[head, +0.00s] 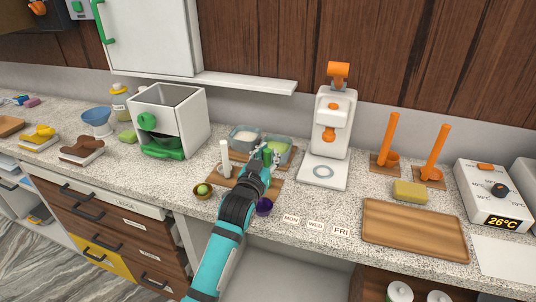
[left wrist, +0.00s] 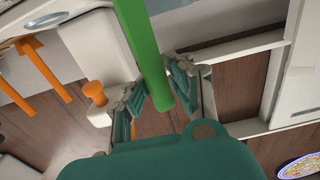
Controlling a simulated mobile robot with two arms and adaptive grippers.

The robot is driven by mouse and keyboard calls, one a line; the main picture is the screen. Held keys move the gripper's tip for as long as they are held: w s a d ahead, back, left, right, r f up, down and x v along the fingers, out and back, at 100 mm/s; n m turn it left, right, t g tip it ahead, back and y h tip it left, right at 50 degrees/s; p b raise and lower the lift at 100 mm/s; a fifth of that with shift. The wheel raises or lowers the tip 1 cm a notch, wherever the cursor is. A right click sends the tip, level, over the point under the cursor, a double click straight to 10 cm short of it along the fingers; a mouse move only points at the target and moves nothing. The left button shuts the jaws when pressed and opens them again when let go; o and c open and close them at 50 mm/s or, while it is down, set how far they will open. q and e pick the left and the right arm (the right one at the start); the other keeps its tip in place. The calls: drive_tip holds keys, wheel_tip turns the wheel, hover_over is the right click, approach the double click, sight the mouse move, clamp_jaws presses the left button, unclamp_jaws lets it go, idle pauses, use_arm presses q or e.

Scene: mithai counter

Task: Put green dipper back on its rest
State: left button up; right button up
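The green dipper shows in the head view as a short upright green handle (head: 267,156) at my left gripper (head: 263,168). In the left wrist view its long green handle (left wrist: 147,50) runs between the two fingers of my left gripper (left wrist: 160,95), whose pads close in on both sides of it. The dipper's lower end is hidden. A white dipper (head: 225,158) stands upright on a small wooden rest (head: 219,184) to the left. Another wooden board (head: 276,187) shows partly behind my gripper and arm. My right gripper is not in view.
Behind the gripper stand a tub with white contents (head: 244,136) and a tub with green contents (head: 281,147). A small bowl with a green ball (head: 202,191) and a purple bowl (head: 264,207) flank my arm. A white dispenser (head: 333,130) stands to the right.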

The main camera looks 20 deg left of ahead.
use_arm(q)
drive_tip(key=shift+o, duration=0.8)
drive_tip(key=shift+s+r, duration=0.1)
drive_tip(key=shift+r, duration=0.05)
drive_tip(key=s+b, duration=0.1)
drive_tip(key=s, duration=1)
drive_tip(key=shift+s+a, duration=0.15)
drive_tip(key=shift+s, duration=0.25)
